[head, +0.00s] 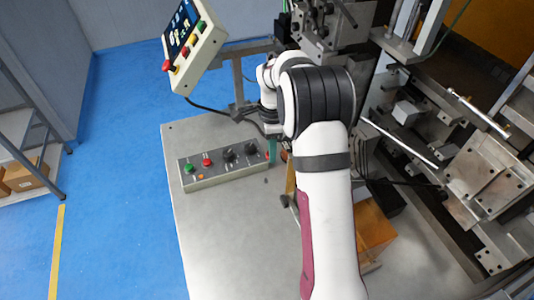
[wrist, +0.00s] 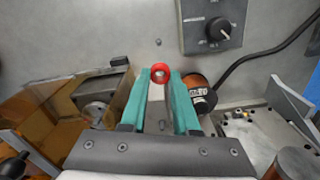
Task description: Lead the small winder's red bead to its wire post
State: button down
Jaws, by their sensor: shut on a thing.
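The red bead (wrist: 160,72) is a small ring between the tips of my gripper's teal fingers (wrist: 160,78) in the wrist view. My gripper is shut on it. In the head view, the teal fingers (head: 272,150) show beside the control box, mostly hidden by my arm. A small dark stub (wrist: 158,42) stands on the grey tabletop beyond the bead; I cannot tell whether it is the wire post. No wire can be made out.
A control box (head: 222,165) with buttons and knobs lies on the table (head: 230,230). An amber guard (wrist: 45,115) and a grey unit (wrist: 97,95) are left of the fingers. Machinery (head: 440,130) fills the right side.

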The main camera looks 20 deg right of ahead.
jog(key=d+r, duration=0.2)
jog(key=d, duration=0.1)
jog(key=d+r, duration=0.2)
jog(key=d, duration=0.1)
jog(key=s+d+r, duration=0.1)
jog(key=d+r, duration=0.1)
jog(key=d, duration=0.1)
jog(key=shift+s+d+r, duration=0.1)
jog(key=shift+d+r, duration=0.1)
jog(key=shift+d, duration=0.15)
jog(key=shift+s+d, duration=0.1)
jog(key=shift+d, duration=0.15)
jog(key=shift+f, duration=2.3)
jog(key=shift+f, duration=0.25)
jog(key=shift+f, duration=0.85)
jog(key=c, duration=0.6)
grip_release()
notch_tip(320, 180, up, 16)
jog(key=shift+f, duration=0.1)
